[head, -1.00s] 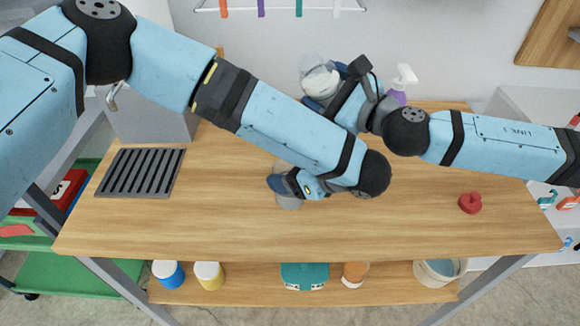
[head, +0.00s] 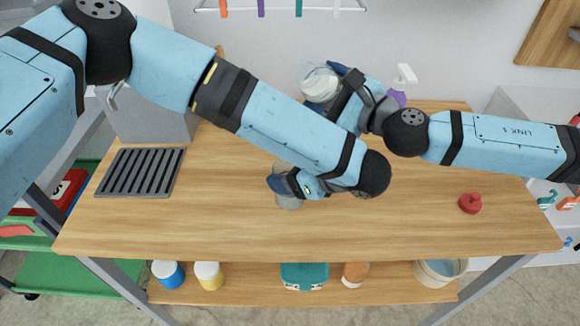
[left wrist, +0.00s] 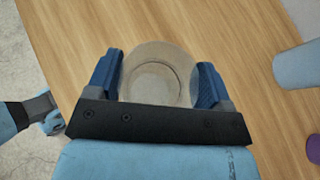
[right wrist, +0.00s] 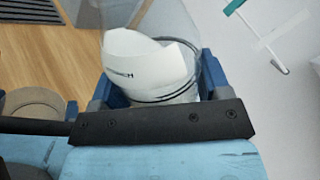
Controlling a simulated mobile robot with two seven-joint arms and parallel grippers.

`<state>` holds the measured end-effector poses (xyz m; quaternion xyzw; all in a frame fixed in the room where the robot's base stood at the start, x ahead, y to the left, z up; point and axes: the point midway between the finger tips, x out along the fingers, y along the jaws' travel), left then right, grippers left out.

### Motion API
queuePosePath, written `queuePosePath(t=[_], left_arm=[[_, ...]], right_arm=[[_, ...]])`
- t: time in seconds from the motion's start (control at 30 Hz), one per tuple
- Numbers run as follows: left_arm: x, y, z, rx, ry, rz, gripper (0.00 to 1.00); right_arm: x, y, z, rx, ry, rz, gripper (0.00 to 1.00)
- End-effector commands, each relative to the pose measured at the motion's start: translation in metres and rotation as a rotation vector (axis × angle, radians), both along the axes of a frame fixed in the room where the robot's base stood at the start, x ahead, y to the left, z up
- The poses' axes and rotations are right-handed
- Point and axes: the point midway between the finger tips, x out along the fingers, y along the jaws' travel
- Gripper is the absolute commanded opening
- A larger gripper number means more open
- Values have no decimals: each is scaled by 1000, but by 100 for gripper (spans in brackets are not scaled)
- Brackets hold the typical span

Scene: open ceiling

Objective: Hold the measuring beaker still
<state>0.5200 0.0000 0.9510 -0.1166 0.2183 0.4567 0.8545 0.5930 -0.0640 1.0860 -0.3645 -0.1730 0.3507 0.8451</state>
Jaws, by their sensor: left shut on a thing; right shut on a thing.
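The measuring beaker (head: 289,201) is a clear, greyish round vessel standing on the wooden table. My left gripper (head: 287,183) is shut around it from above. In the left wrist view the beaker (left wrist: 158,76) sits between the two blue fingers, and its round rim shows. My left arm hides part of it in the head view. My right gripper (head: 333,90) is shut on a clear container (head: 319,82) with white material, held behind my left arm. The right wrist view shows this clear container (right wrist: 155,70) between the fingers, with a white, lettered piece at it.
A dark slatted grate (head: 140,172) lies at the table's left, before a grey box (head: 155,125). A purple spray bottle (head: 398,95) stands at the back. A red object (head: 470,203) lies at the right. The table's front strip is clear.

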Motion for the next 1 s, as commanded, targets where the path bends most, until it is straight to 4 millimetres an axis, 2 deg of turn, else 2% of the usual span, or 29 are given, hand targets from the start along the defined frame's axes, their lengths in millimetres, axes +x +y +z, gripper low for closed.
queuePosePath(t=[1.0], left_arm=[[0,0,0,0,0,0,52]], right_arm=[[3,-3,-9,-74,-84,0,37]])
